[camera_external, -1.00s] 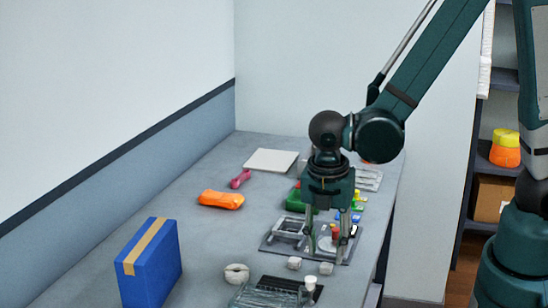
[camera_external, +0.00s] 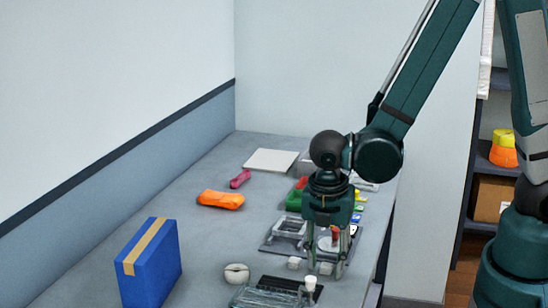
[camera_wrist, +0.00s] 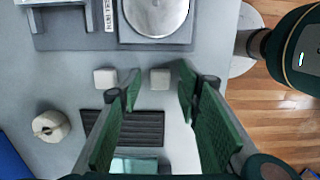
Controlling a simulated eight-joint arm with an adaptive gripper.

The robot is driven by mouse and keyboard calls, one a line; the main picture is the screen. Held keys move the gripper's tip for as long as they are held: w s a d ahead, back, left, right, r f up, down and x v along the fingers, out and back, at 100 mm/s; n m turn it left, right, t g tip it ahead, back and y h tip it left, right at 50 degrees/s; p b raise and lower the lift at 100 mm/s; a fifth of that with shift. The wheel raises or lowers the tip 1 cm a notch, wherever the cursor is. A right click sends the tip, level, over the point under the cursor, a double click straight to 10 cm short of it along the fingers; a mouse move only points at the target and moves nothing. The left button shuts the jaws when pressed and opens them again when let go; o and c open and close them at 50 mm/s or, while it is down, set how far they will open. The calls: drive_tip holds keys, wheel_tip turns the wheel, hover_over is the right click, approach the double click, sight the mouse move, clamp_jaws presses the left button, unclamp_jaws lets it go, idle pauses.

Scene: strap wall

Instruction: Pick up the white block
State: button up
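Two small white blocks lie on the grey table. In the wrist view one block (camera_wrist: 160,78) shows between my fingertips and the other block (camera_wrist: 105,78) lies just left of my left finger. In the external view the left block (camera_external: 294,263) is clear of the fingers, and the right block (camera_external: 326,268) is partly hidden behind them. My gripper (camera_external: 326,270) points down, low over the table near the right block. In the wrist view my gripper (camera_wrist: 158,84) is open with nothing held. I cannot tell whether the fingers touch the block.
A dark ridged plate (camera_wrist: 140,128) lies close to the blocks. A grey board with a round metal disc (camera_wrist: 155,15) is on their other side. A whitish ring-shaped piece (camera_external: 237,273) and a blue box (camera_external: 150,262) stand left. An orange item (camera_external: 220,200) lies farther back.

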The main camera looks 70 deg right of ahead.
sight(326, 265)
drive_tip(key=c, duration=0.8)
drive_tip(key=shift+r, duration=0.2)
wheel_tip(326, 265, up, 10)
drive_tip(key=p, duration=0.1)
drive_tip(key=shift+f+p, duration=0.2)
drive_tip(key=shift+p, duration=0.15)
idle(0.9)
